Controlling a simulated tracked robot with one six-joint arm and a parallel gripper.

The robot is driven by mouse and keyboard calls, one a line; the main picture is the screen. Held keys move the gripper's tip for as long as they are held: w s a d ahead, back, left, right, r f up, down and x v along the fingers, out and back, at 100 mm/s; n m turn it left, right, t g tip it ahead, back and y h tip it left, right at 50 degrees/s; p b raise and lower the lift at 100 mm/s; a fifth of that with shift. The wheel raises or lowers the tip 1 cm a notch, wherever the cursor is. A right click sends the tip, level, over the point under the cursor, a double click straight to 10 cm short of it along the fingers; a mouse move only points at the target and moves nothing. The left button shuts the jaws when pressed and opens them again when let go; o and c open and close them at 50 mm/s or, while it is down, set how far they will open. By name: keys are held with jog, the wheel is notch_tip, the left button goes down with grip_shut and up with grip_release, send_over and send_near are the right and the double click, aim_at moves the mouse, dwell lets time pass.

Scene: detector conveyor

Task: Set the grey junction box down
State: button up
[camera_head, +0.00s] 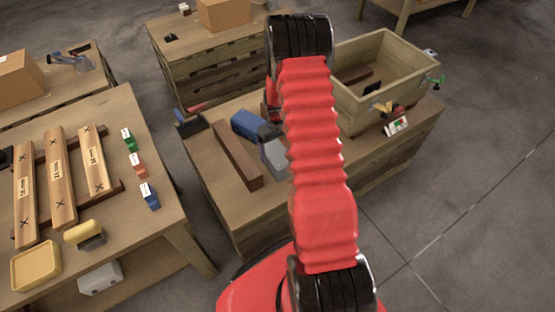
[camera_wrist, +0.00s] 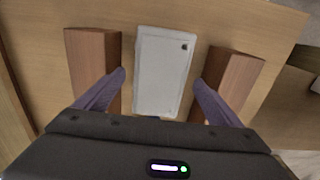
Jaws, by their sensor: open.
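The grey junction box (camera_wrist: 163,72) is a pale, flat box with a small dark mark near one corner. In the wrist view it lies over the wooden tabletop between two brown wooden bars. My gripper (camera_wrist: 161,78) is open, with one purple finger on each side of the box and a narrow gap at both sides. In the head view a grey surface (camera_head: 275,158), apparently the box, shows beside my red arm. My arm hides much of that area.
In the wrist view the left bar (camera_wrist: 92,65) and right bar (camera_wrist: 232,82) stand close outside my fingers. A wooden crate (camera_head: 354,117) stands right of my arm. The left table (camera_head: 165,222) holds planks, small coloured blocks and a yellow tray (camera_head: 36,266).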

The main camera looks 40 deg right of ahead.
jog(key=shift+c, duration=0.5)
jog(key=shift+w, duration=0.1)
jog(key=c, duration=2.1)
jog(key=shift+o, duration=0.2)
jog(key=shift+r, duration=0.2)
notch_tip(320, 180, up, 10)
jog(key=shift+f, duration=0.15)
